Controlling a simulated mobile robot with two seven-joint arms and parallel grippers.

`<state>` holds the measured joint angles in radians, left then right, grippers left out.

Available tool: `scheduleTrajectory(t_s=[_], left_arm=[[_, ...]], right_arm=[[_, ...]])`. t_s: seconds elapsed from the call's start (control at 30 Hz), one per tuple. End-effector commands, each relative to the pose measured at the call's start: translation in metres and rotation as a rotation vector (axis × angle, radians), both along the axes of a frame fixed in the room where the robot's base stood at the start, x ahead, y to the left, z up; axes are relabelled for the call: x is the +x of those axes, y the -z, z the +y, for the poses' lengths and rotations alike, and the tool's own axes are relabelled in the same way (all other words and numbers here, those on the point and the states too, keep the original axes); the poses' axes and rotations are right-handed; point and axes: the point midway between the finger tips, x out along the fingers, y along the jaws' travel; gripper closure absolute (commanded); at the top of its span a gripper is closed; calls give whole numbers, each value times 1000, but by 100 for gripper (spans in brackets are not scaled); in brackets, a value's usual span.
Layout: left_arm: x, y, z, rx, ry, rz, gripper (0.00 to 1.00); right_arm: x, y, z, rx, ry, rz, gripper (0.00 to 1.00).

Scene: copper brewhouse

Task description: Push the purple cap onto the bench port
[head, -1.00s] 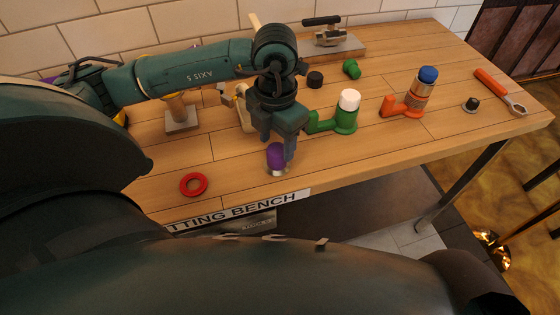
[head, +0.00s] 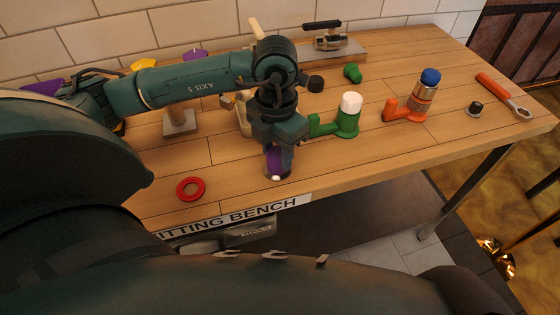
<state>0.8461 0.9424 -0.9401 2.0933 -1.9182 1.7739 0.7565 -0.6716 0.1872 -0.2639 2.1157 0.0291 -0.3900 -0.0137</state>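The purple cap (head: 274,160) is upright near the front edge of the fitting bench, with a small pale metallic piece (head: 277,178) just under it. This piece may be the bench port, but I cannot tell whether the cap is seated on it. My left gripper (head: 278,163) points down at the cap, its fingers around the cap and partly covering it. I cannot tell whether the fingers press on it. My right gripper is out of view.
A red ring (head: 190,189) lies left of the cap. A green fitting with a white top (head: 348,115) stands close on the right. Further right are an orange-handled fitting with a blue top (head: 425,93) and an orange-handled wrench (head: 501,95). The bench front between ring and cap is clear.

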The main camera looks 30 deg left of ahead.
Motion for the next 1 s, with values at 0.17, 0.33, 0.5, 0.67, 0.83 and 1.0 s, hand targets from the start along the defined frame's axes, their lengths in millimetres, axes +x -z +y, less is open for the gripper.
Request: scheduleTrajectory(t_s=[0.17, 0.33, 0.5, 0.67, 0.83, 1.0], left_arm=[[0, 0, 0, 0, 0, 0, 85], [0, -1, 0, 0, 0, -1, 90], [0, -5, 0, 0, 0, -1, 90], [0, -12, 0, 0, 0, -2, 91], [0, -19, 0, -1, 0, -1, 91], [0, -22, 0, -1, 0, -1, 91]], right_arm=[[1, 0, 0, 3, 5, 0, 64], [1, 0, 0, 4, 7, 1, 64], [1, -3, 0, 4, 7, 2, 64], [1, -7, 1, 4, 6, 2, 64], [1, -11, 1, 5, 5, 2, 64], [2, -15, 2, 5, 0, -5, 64]])
